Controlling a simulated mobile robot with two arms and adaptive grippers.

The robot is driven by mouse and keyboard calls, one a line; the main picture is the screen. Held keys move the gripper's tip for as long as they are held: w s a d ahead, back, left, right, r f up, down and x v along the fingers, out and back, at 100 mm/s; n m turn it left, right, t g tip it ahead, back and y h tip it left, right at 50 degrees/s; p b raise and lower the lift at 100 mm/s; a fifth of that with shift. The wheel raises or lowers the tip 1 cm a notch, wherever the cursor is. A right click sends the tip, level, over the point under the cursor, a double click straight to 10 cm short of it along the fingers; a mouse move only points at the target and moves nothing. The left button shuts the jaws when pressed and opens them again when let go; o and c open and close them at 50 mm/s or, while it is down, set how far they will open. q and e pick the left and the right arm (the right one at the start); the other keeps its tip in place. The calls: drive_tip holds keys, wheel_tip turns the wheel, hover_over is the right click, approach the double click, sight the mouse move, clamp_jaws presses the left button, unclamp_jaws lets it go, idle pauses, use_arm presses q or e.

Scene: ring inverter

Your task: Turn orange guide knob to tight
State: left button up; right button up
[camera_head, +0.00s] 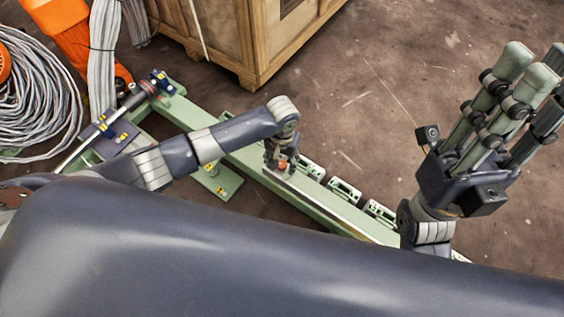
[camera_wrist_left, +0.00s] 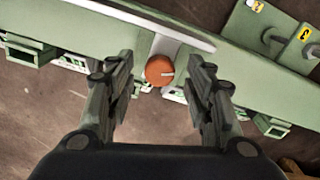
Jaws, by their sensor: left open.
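The orange guide knob (camera_wrist_left: 160,70) sits on the green rail in the left wrist view, with a pale line on its face pointing right. In the head view the knob (camera_head: 283,165) is small and partly hidden by my gripper. My left gripper (camera_head: 279,158) is over it. In the left wrist view the left gripper (camera_wrist_left: 160,82) is open, one finger on each side of the knob, with gaps between fingers and knob. My right gripper (camera_head: 528,75) is raised at the right of the head view, its fingers pointing up and spread apart, empty.
The green rail (camera_head: 240,149) runs diagonally across the floor, with several green brackets (camera_head: 345,190) along its right side. A wooden crate (camera_head: 245,45) stands behind. Coiled grey cable (camera_head: 35,95) and orange hose (camera_head: 65,30) lie at the left. The brown floor at upper right is clear.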

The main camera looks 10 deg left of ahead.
use_arm(q)
drive_tip(key=shift+f, duration=0.35)
drive_tip(key=c, duration=1.1)
